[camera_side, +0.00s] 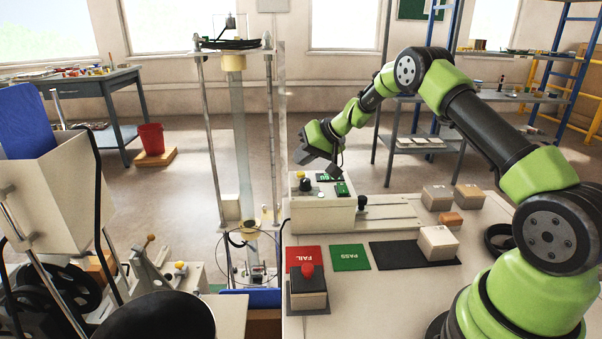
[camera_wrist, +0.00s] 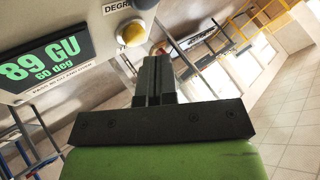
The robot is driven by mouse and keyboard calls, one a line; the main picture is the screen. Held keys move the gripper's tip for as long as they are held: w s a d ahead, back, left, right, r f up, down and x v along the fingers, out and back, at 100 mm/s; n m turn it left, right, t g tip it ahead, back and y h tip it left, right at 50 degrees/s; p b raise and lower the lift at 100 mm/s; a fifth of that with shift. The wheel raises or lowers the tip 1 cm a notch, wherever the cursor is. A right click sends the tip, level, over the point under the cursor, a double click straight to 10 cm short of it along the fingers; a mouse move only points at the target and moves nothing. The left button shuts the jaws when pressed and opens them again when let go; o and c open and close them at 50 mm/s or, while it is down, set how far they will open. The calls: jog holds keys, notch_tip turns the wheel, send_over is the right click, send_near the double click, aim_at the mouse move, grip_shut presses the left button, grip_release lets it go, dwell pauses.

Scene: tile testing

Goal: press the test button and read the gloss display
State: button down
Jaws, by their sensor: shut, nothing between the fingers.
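The gloss meter (camera_side: 322,212) is a cream box on the bench in the side view, with a small green display (camera_side: 342,188) on top. My gripper (camera_side: 335,173) is just above the box top. In the wrist view its fingers (camera_wrist: 155,62) are together and empty, next to the yellow button; contact cannot be told.
Red FAIL (camera_side: 306,258) and green PASS (camera_side: 350,257) mats lie in front of the meter. A pale block (camera_side: 438,243) sits on a dark mat. More blocks (camera_side: 468,196) stand behind. A tall test column (camera_side: 240,140) stands left.

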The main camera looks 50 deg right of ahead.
jog(key=shift+f, duration=0.4)
jog(key=shift+f, duration=0.5)
dwell(0.7)
jog(key=shift+r, duration=0.9)
jog(key=shift+r, duration=2.55)
